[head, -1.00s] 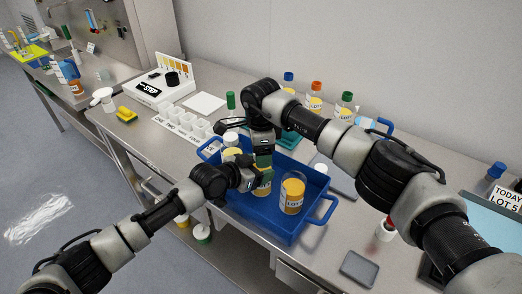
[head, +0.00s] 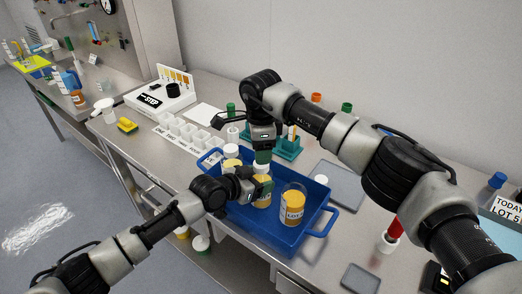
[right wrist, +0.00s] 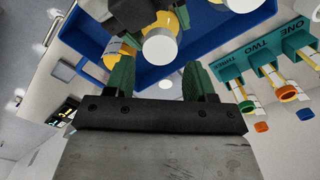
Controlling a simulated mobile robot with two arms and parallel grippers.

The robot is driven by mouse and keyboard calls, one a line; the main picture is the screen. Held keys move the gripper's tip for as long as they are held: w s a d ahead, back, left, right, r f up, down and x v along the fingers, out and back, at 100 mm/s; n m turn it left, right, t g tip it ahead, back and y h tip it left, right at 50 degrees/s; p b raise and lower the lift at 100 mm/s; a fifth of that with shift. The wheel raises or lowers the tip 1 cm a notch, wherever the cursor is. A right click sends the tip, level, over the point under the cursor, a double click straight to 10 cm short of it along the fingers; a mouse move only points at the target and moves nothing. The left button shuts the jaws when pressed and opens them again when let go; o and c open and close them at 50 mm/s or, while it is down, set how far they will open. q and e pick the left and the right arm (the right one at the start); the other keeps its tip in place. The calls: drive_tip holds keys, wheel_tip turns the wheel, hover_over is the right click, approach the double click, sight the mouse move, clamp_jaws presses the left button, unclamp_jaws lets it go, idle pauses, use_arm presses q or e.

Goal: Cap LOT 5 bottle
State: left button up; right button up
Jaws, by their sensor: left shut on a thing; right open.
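In the head view, a blue tray (head: 287,247) holds several yellow bottles. My left gripper (head: 264,184) is shut on one upright yellow bottle (head: 262,201) inside the tray. A sign (head: 508,204) reads TODAY LOT 5.
A loose white cap (head: 321,180) lies on a grey mat (head: 337,184) right of the tray. A teal rack (right wrist: 263,63) stands behind the tray.

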wheel_tip(320, 180, up, 3)
drive_tip(key=shift+r, duration=0.1)
drive_tip(key=shift+f, duration=4.05)
drive_tip(key=shift+c, duration=0.5)
drive_tip(key=c, duration=0.7)
drive_tip(key=o, duration=1)
drive_tip(key=shift+o, duration=0.2)
